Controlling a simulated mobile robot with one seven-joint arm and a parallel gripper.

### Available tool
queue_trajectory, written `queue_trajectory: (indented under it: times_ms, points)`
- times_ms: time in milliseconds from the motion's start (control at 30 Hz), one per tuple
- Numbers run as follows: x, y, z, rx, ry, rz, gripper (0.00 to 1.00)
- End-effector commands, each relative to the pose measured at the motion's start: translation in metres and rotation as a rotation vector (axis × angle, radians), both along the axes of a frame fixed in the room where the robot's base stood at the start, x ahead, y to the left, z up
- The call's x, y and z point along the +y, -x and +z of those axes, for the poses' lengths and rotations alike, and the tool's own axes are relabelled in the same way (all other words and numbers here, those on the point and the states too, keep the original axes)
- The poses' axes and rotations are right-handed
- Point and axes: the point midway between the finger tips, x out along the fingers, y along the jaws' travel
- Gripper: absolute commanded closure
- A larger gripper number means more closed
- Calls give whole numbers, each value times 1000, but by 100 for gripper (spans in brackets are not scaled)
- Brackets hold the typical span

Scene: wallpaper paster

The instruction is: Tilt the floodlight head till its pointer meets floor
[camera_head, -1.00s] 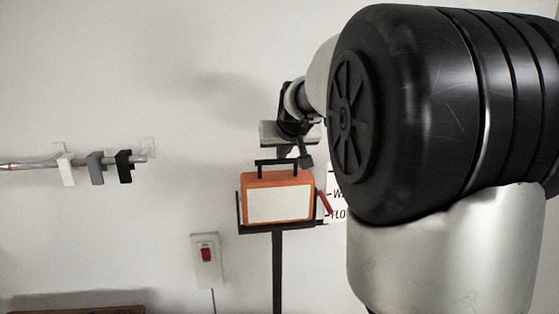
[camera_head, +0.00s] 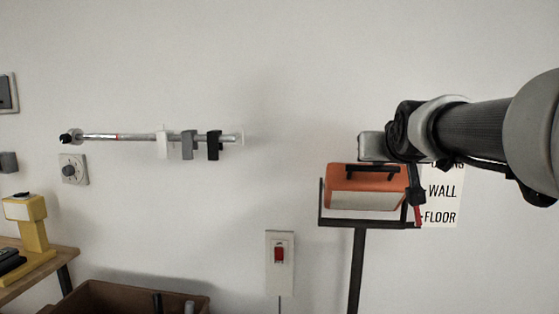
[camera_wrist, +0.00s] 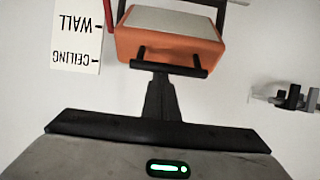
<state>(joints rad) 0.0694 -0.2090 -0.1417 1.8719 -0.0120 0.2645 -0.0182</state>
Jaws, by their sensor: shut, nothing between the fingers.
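The orange floodlight head (camera_head: 367,184) with a pale front panel sits in a dark U-shaped bracket on a post. Its panel is tipped downward, and a black handle (camera_head: 372,172) is on top. The red pointer (camera_head: 418,212) at its right side slants down near the FLOOR mark of the white card (camera_head: 440,196). The dark fingers partly cover it, so I cannot tell if it meets the line exactly. My gripper (camera_head: 415,192) is shut and empty by the head's right side. In the wrist view its fingers (camera_wrist: 159,78) reach the handle (camera_wrist: 168,66); contact is unclear.
A wall rail (camera_head: 130,137) with several hooks is at left. A red switch (camera_head: 279,254) is on the wall left of the post. A brown box (camera_head: 125,296) and a table with a yellow device (camera_head: 32,225) are at lower left. The wall between is clear.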

Motion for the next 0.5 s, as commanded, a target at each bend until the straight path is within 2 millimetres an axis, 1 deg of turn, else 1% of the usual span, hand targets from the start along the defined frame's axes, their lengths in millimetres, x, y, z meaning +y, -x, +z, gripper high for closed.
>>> queue_trajectory:
  times_ms: [33, 100, 300, 500]
  points:
    - [0, 2, -7, 9, -2, 0, 100]
    - [1, 4, -10, 12, -2, 0, 100]
    - [2, 6, -15, 21, -4, 1, 100]
    - [2, 6, -17, 23, -4, 0, 100]
